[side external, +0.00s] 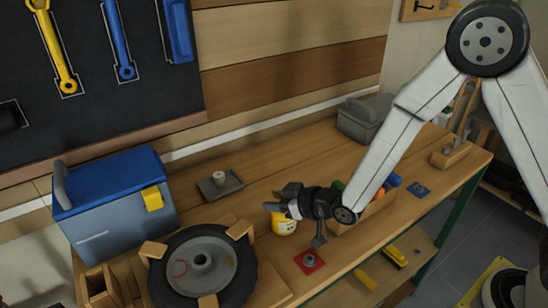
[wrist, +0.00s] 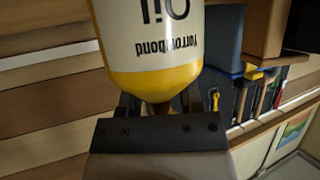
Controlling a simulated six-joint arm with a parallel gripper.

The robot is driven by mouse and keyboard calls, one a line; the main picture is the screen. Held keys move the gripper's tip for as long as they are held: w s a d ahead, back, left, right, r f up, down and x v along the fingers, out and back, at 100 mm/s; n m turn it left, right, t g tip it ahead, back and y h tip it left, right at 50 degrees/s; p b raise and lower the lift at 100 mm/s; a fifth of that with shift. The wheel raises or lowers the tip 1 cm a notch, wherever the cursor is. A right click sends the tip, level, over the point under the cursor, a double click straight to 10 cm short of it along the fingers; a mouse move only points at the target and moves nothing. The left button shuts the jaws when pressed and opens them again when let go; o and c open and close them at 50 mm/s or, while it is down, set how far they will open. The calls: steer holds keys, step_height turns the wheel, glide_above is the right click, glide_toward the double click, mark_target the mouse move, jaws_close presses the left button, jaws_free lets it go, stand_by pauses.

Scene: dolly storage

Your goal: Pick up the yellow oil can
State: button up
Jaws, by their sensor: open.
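The yellow oil can (side external: 284,226), yellow with a white label, stands on the wooden bench in the side external view, partly hidden by my gripper (side external: 291,211). In the wrist view the oil can (wrist: 153,50) fills the top middle, large and close, its label lettering upside down. My gripper (wrist: 160,103) also shows in the wrist view, with a dark finger on each side of the can's narrow yellow end. My gripper is open. I cannot tell whether either finger touches the can.
A wheel (side external: 203,268) lies left of the can, with a blue toolbox (side external: 117,205) behind it. A small grey block (side external: 219,185) and a red plate (side external: 309,262) are nearby. A wooden box (side external: 373,211) with colourful items stands to the right. A grey case (side external: 363,119) is at the back.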

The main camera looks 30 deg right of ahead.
steer(key=shift+s+f, duration=0.15)
steer(key=shift+f, duration=0.05)
jaws_close()
steer(key=shift+s+f, duration=0.1)
steer(key=shift+d+f, duration=0.1)
step_height(320, 180, up, 11)
steer(key=shift+f, duration=0.2)
stand_by(0.4)
steer(key=shift+w, duration=0.2)
stand_by(0.8)
